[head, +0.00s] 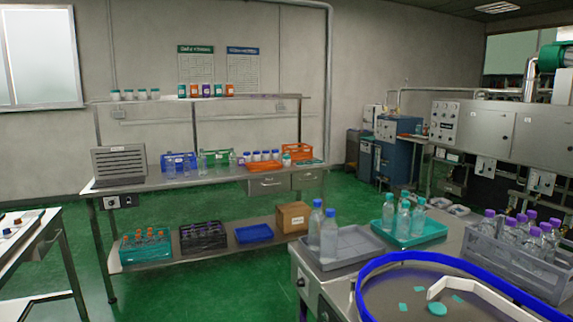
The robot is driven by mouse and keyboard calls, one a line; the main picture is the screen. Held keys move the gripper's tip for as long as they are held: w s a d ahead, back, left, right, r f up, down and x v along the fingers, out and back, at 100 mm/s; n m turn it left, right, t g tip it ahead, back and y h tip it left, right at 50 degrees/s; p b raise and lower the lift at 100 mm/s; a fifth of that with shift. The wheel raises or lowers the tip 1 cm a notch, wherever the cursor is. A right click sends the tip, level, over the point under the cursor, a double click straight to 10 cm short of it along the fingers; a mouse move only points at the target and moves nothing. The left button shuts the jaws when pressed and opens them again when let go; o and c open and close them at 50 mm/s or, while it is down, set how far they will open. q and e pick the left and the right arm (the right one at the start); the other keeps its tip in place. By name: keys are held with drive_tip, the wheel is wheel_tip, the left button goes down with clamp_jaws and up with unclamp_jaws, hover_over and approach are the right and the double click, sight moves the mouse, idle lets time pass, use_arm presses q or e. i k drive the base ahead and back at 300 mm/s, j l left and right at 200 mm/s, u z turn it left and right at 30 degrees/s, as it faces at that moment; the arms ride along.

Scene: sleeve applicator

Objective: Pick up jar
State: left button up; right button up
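Several small white jars with dark teal lids (141,95) stand at the left of the bench's upper shelf. A row of coloured jars with white labels (206,91) stands to their right on the same shelf. Several white jars with blue lids (257,157) stand on the bench top below. I cannot tell which of these the task means. Neither of my grippers shows in the head view, and nothing is seen touching any jar.
The steel bench (215,180) stands ahead across green floor, with crates on its lower shelf. At front right, a table carries a grey tray (347,248), a teal tray (432,229) with bottles, a grey crate (515,270) and a blue-rimmed turntable (385,262).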

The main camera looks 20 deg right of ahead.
sight(286, 162)
drive_tip(key=i, duration=1.6)
drive_tip(key=i+j, duration=0.15)
drive_tip(key=i, duration=1.4)
drive_tip(key=i+z, duration=0.5)
drive_tip(key=i, duration=0.25)
drive_tip(key=i+j+z, duration=0.15)
drive_tip(key=i+z, duration=0.35)
drive_tip(key=i, duration=0.2)
